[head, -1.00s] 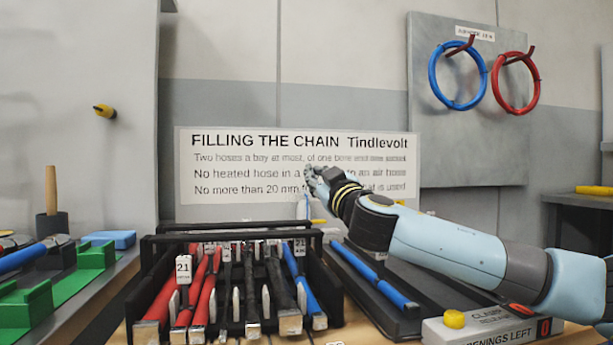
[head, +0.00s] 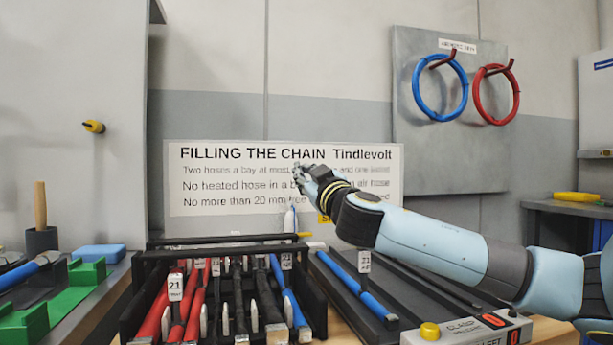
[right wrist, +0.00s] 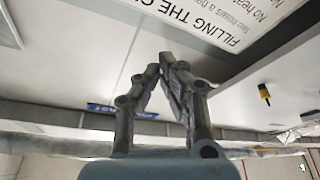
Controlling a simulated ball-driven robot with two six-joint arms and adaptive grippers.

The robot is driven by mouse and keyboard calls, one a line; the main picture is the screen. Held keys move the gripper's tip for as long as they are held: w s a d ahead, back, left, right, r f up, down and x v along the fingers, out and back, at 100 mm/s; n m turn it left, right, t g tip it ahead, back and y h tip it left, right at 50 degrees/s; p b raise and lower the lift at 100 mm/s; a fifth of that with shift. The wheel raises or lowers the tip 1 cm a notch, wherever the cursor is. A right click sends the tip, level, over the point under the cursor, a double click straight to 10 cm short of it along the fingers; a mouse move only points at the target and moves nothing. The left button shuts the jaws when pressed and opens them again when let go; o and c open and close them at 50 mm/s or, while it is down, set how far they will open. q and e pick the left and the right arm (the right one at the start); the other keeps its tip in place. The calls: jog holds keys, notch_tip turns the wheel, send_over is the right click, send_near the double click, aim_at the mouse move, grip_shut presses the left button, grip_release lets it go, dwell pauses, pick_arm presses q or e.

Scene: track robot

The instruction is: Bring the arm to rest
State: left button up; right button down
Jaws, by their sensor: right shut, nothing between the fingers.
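My right arm comes in from the right in the head view. Its gripper (head: 303,178) is raised in front of the white sign (head: 235,205), above the table and clear of the hoses. In the right wrist view the fingers (right wrist: 166,65) meet at their tips with nothing between them. My left gripper is not in view.
Below stands a black rack (head: 200,240) with red, black and blue hoses. To its right a blue hose (head: 355,285) lies in a dark tray beside a grey box with a yellow button (head: 430,330). Blue and red rings (head: 495,93) hang on the wall panel.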

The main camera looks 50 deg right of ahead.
jog(key=a+f+p+v, duration=0.1)
jog(key=v, duration=0.7)
jog(key=shift+w, duration=0.15)
jog(key=shift+f, duration=0.15)
